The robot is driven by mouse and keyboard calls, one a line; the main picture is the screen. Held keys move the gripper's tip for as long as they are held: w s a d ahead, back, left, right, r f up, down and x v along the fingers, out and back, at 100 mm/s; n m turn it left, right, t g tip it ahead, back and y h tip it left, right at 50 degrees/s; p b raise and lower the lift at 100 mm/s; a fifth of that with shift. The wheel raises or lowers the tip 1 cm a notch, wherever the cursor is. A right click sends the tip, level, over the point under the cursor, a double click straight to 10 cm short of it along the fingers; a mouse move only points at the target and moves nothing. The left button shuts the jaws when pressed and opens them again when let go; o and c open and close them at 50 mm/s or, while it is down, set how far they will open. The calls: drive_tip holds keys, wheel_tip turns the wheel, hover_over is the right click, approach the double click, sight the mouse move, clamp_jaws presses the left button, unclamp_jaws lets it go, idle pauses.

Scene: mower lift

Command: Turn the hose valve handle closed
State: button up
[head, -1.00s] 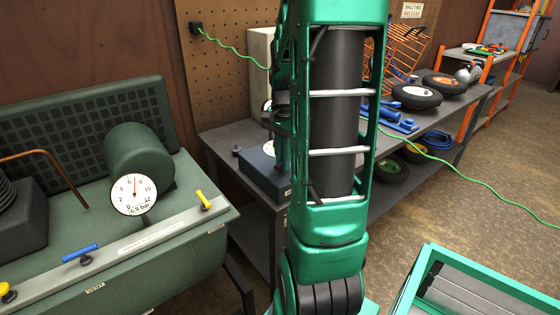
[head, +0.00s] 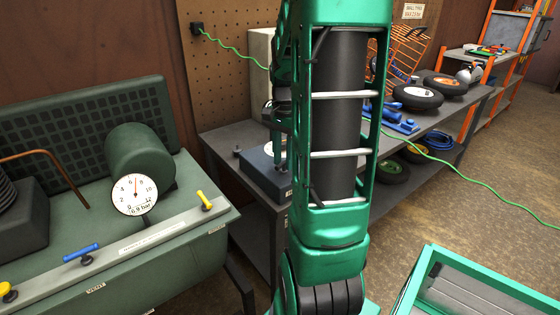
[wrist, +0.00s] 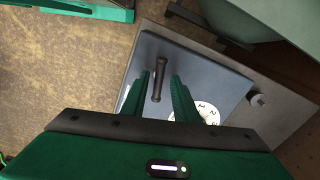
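In the head view a yellow lever handle (head: 205,200) and a blue lever handle (head: 81,252) stand on the green compressor's front rail, with a yellow knob (head: 7,291) at far left. Which one serves the hose I cannot tell by label. In the wrist view my gripper (wrist: 160,76) is open, its two green fingers apart on either side of a dark bar handle (wrist: 158,80) on top of a blue-grey box (wrist: 215,75). Whether they touch the bar or are still above it I cannot tell. A white dial (wrist: 208,113) is partly hidden by the right finger.
The compressor gauge (head: 134,195) reads 6.9 bar. The blue-grey box stands on a grey bench (head: 232,135), partly behind my arm. A green-framed trolley (head: 425,270) is at lower right. Brown floor is open at right.

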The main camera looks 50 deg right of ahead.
sight(284, 162)
wheel_tip(284, 162, up, 10)
idle(0.4)
drive_tip(key=shift+f, duration=0.1)
wheel_tip(284, 162, down, 11)
drive_tip(key=shift+r+n, duration=0.1)
drive_tip(key=shift+n, duration=1)
